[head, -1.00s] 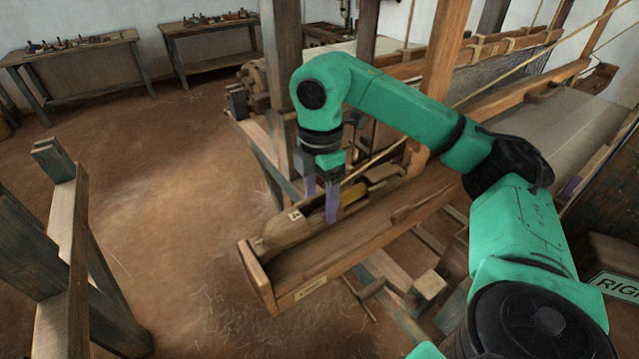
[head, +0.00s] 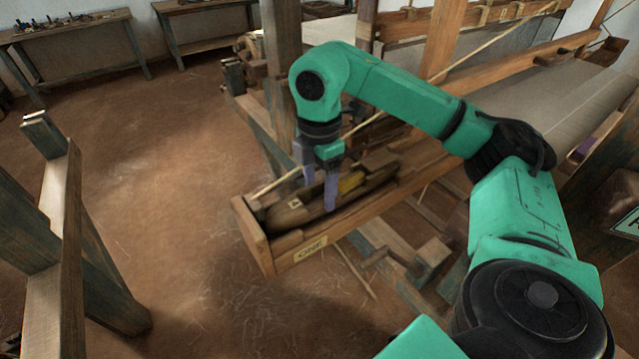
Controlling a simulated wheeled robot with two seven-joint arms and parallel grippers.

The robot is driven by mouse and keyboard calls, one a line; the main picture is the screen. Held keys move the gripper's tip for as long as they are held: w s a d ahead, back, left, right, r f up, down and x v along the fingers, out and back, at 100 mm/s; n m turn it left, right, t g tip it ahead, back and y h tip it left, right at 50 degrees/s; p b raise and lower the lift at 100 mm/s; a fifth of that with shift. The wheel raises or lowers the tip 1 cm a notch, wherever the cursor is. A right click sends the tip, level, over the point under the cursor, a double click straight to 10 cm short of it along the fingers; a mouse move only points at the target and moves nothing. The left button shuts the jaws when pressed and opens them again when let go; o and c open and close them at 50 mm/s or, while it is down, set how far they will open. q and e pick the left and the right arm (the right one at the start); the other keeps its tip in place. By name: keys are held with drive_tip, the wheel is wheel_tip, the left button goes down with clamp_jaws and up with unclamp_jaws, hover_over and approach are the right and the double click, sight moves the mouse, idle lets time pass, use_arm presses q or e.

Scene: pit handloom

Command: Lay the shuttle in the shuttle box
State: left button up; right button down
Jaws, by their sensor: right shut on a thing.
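The wooden shuttle (head: 290,215) is a long boat-shaped piece with a small pale label and a yellow bobbin (head: 350,182) in its middle. It lies lengthwise within the shuttle box (head: 258,238), a long wooden trough with a plate reading "ONE" on its front wall. Whether the shuttle touches the box floor I cannot tell. My right gripper (head: 319,190) points down over the box, its pale purple fingers shut on the shuttle on either side. The near finger hides part of the shuttle. My left gripper is not in the head view.
Wooden loom posts (head: 281,75) and beams stand behind and right of the box. The stretched cloth (head: 570,95) is at the far right. A dark wooden frame (head: 55,215) stands at the left. Benches with tools (head: 75,50) line the back wall. Bare floor lies between.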

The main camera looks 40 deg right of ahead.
drive_tip(key=shift+f, duration=0.2)
unclamp_jaws()
drive_tip(key=shift+r, duration=0.15)
wheel_tip(320, 180, up, 8)
drive_tip(key=p, duration=0.6)
drive_tip(key=shift+p, duration=0.3)
